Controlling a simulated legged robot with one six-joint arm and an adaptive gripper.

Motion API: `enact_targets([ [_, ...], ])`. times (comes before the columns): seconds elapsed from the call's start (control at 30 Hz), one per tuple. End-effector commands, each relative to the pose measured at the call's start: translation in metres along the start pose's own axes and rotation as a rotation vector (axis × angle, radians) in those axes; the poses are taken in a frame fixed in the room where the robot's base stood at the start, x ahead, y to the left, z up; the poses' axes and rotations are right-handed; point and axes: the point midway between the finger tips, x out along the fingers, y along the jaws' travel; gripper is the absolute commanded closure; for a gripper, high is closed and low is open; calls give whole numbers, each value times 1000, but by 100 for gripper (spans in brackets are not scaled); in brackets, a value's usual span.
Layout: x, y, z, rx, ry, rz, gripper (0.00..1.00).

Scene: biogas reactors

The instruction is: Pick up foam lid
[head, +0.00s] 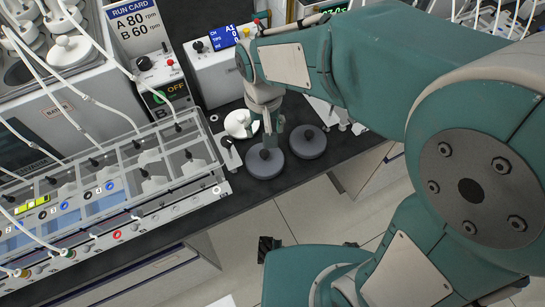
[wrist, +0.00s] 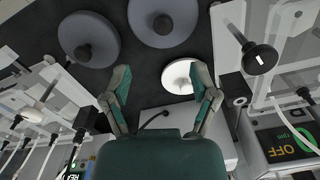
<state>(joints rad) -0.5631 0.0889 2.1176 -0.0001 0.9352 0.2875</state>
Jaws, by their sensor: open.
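Two dark grey round discs with black knobs, which look like foam lids, lie flat on the black bench. The nearer one (head: 263,170) is just below my gripper in the head view and at the top middle of the wrist view (wrist: 180,32). The other (head: 314,149) lies to its right, and at upper left in the wrist view (wrist: 70,35). My gripper (head: 273,132) is open and empty, pointing down above the bench. Its two fingers stand apart in the wrist view (wrist: 161,75). A small white disc (head: 237,122) shows between the fingertips there (wrist: 178,83), farther away.
A clear rack (head: 120,170) with black knobs and tubes stands at the left, close to the discs. Control boxes (head: 212,65) stand behind, one marked OFF (head: 170,92). A water bath (head: 60,85) with a white lid is at upper left. The bench's front edge lies just in front of the discs.

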Motion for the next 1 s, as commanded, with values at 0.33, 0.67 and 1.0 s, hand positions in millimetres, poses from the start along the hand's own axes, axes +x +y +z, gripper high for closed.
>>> enact_targets([
  [0.33, 43, 1, 2, 0, -1, 0, 24],
  [0.67, 88, -3, 9, -1, -3, 1, 24],
  [1.0, 93, -3, 9, 0, 1, -1, 42],
])
